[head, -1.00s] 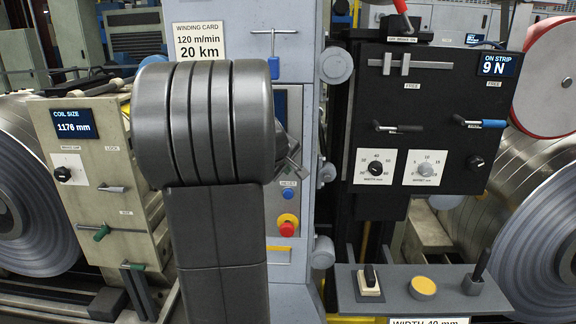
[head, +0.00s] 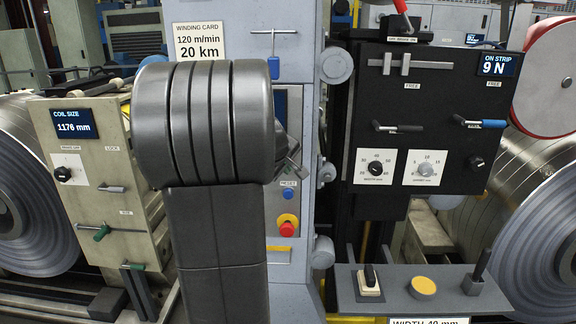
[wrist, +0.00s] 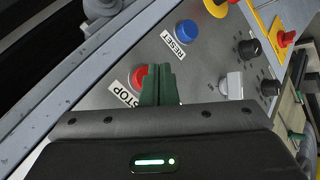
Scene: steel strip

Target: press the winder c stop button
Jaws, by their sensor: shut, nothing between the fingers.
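In the wrist view a round red button (wrist: 138,76) sits on a grey panel beside a STOP label (wrist: 124,93). The dark green fingers of my gripper (wrist: 159,70) are shut together with nothing between them. Their tips overlap the right part of the red button in this view; I cannot tell whether they touch it. No winder letter is readable on the panel. In the head view my arm hides the red STOP button and most of my gripper.
A blue RESET button (wrist: 187,32) is close to the fingertips. A white switch (wrist: 232,86) and black knobs (wrist: 249,48) are to the right. A red mushroom button on yellow (head: 288,228) sits lower on the grey column. A black control panel (head: 430,110) stands to its right.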

